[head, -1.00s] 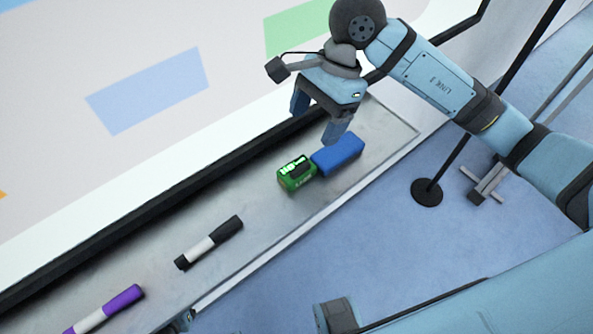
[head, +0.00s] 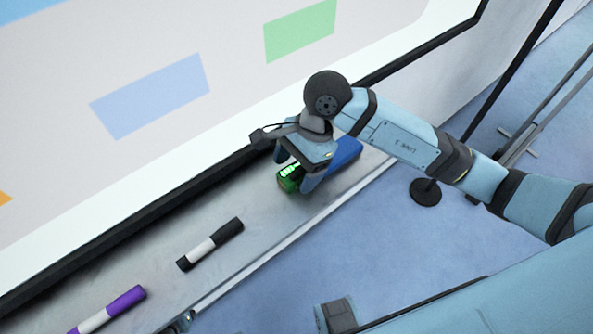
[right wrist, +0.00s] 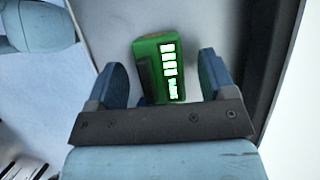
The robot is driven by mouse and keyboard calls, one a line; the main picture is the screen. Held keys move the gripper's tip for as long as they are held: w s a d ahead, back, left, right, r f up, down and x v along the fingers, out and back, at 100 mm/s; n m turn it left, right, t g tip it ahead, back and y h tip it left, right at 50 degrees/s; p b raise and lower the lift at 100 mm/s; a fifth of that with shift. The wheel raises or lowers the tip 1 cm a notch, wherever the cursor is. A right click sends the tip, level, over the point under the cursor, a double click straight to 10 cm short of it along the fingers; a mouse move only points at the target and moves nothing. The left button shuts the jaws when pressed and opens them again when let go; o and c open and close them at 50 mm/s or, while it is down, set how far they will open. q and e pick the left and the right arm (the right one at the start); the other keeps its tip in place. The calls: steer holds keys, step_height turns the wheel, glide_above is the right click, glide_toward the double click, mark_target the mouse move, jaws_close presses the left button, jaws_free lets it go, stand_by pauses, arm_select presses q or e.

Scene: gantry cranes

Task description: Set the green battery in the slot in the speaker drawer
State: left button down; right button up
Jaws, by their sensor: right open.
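The green battery (head: 287,181) lies on the grey tray under the whiteboard. In the right wrist view the green battery (right wrist: 158,62) shows a row of bright white marks. My right gripper (head: 297,169) is open and low over the battery, hiding part of it.
A blue block (head: 345,151) lies just beyond the battery on the tray (head: 250,262). A black and white marker (head: 210,244) and a purple and white marker (head: 110,310) lie toward the lower left. The whiteboard (head: 60,190) rises behind the tray. A stand's round base (head: 425,192) is on the blue floor.

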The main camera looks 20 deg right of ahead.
steer(key=shift+c, duration=0.4)
steer(key=c, duration=1.1)
step_height(320, 180, up, 20)
steer(key=shift+r, duration=0.1)
